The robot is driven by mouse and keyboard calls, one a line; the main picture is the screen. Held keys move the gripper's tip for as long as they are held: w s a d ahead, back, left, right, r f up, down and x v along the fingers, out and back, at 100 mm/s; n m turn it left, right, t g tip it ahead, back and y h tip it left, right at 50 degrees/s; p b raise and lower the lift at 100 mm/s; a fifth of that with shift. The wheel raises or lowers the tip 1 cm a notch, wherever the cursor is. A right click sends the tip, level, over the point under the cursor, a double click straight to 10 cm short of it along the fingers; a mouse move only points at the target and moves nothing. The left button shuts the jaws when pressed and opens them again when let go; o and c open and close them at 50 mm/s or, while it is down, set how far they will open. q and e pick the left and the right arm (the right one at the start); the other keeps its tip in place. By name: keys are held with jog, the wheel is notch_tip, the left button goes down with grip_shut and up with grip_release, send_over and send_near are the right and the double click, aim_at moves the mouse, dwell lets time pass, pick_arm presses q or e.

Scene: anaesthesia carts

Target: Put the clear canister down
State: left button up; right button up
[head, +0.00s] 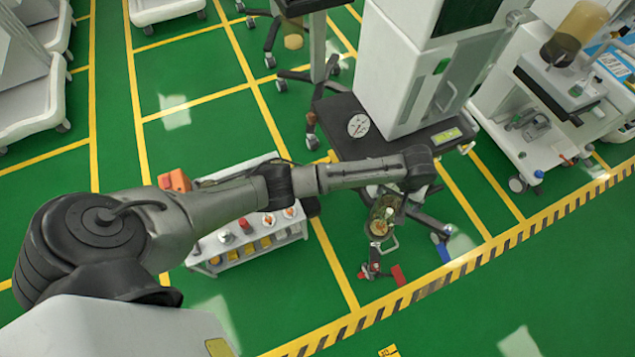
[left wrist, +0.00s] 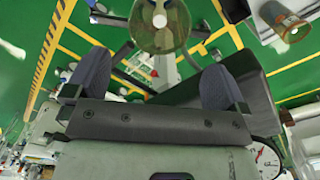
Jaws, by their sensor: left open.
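A clear canister (head: 383,217), see-through with a tan round end, shows below the end of my left arm in the head view. In the left wrist view the canister (left wrist: 158,24) is at the top, beyond the fingers and roughly centred between them. My left gripper (left wrist: 156,66) is open, its two dark fingers wide apart with a visible gap to the canister. In the head view the gripper is mostly hidden by my wrist. What supports the canister is hard to tell. My right gripper is not in view.
A grey-white anaesthesia machine (head: 395,75) on a dark wheeled base (head: 350,145) stands just behind my wrist. A white rack (head: 247,262) of small containers is under my forearm. Another cart (head: 545,150) with an amber canister (head: 578,32) stands right. Green floor is clear in front.

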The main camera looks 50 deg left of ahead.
pick_arm(q)
jog(key=shift+s, duration=0.1)
jog(key=s+d+f+m+t+h, duration=0.1)
jog(key=s+d+f+m, duration=0.1)
jog(key=s, duration=0.6)
jog(key=s+d+f+m+t+h, duration=0.1)
jog(key=s+f+m, duration=0.1)
jog(key=s, duration=0.6)
jog(key=s+a+r+m+y, duration=0.1)
jog(key=s+a, duration=0.3)
jog(key=s, duration=0.4)
jog(key=s+a+r+m+t, duration=0.1)
jog(key=s+a+r, duration=0.3)
jog(key=s, duration=0.5)
jog(key=shift+a+r+m+t+y, duration=0.15)
jog(key=shift+a+m+t+y, duration=0.15)
jog(key=shift+a+y, duration=0.1)
jog(key=shift+s, duration=0.1)
